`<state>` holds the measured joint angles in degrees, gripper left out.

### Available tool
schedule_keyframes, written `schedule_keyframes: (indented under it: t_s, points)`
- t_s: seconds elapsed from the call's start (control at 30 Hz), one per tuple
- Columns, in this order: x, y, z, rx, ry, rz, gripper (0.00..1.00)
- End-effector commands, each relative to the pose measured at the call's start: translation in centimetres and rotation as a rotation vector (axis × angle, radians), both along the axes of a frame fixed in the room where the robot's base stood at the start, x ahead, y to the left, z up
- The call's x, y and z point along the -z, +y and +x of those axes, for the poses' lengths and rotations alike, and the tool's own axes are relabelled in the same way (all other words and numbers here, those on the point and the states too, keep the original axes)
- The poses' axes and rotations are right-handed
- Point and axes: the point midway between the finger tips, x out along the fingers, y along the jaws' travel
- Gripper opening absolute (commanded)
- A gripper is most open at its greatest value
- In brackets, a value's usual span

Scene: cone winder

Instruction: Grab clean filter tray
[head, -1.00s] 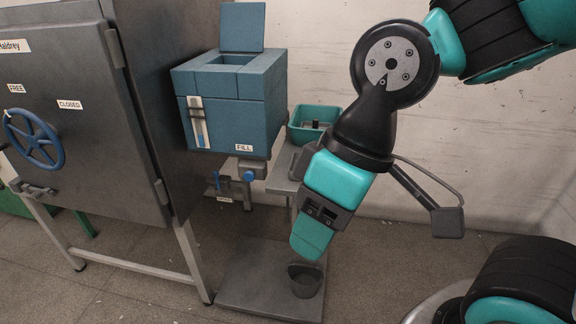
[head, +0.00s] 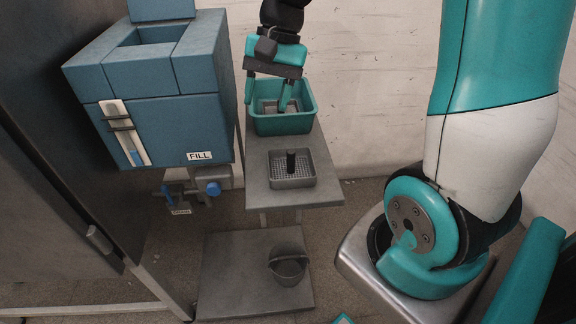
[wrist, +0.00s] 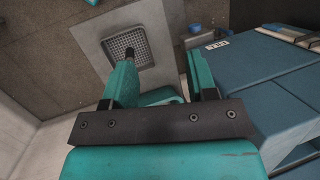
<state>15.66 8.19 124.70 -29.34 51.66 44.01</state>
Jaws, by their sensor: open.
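My gripper (head: 268,98) is open, pointing down over the teal bin (head: 283,126) at the back of the shelf. One finger is at the bin's left side and the other reaches into its opening. A grey tray-like thing (head: 267,106) lies inside the bin, partly hidden by the fingers. A second grey tray (head: 292,181) with a perforated floor and upright black handle sits on the shelf in front of the bin. The wrist view shows this tray (wrist: 146,62) beyond the open gripper (wrist: 162,80). I cannot tell which tray is the clean one.
A grey shelf (head: 322,194) carries the bin and front tray. The blue box labelled FILL (head: 170,128) stands close on the left, with a valve (head: 212,188) below. A dark bucket (head: 288,266) stands on the low platform (head: 225,291). A pale wall is behind the shelf.

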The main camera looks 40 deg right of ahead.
Motion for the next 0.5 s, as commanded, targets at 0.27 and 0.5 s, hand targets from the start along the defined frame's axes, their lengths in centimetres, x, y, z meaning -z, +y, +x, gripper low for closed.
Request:
schedule_keyframes:
  t_s: [0.27,0.5]
  points:
    - [4.1,-12.0,2.9,0.633,0.262,0.002,0.52]
    - [8.0,-11.4,2.5,0.681,0.290,0.004,0.52]
